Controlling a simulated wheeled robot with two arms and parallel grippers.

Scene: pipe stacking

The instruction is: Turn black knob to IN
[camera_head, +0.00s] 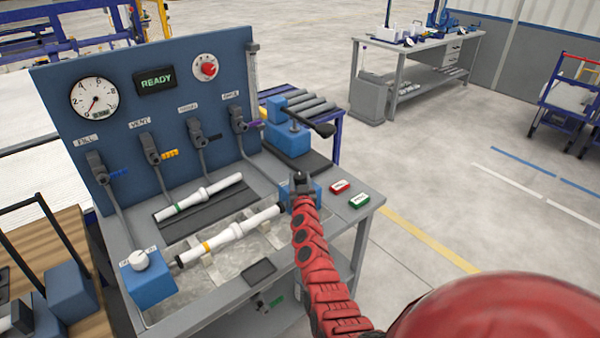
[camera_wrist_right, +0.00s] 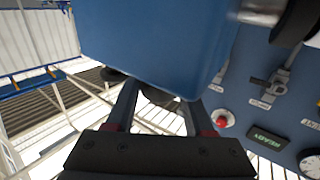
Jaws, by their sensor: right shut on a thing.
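My right arm comes in from the bottom right of the head view. Its gripper (camera_head: 300,180) is at the blue block (camera_head: 317,188) at the right end of the bench trough, and the arm covers much of that block. In the right wrist view, the blue block (camera_wrist_right: 150,40) fills the top, and my fingers (camera_wrist_right: 160,112) are shut on a dark piece (camera_wrist_right: 156,97) beside it, seemingly the black knob. Most of the knob is hidden, and I cannot read its marking or setting. My left gripper is not in view.
A white pipe (camera_head: 228,236) with a yellow band lies along the trough. Another pipe with a green band (camera_head: 200,197) lies behind it. A white knob (camera_head: 139,259) tops the left blue block. Levers, a gauge (camera_head: 94,98) and a READY display (camera_head: 155,80) are on the panel.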

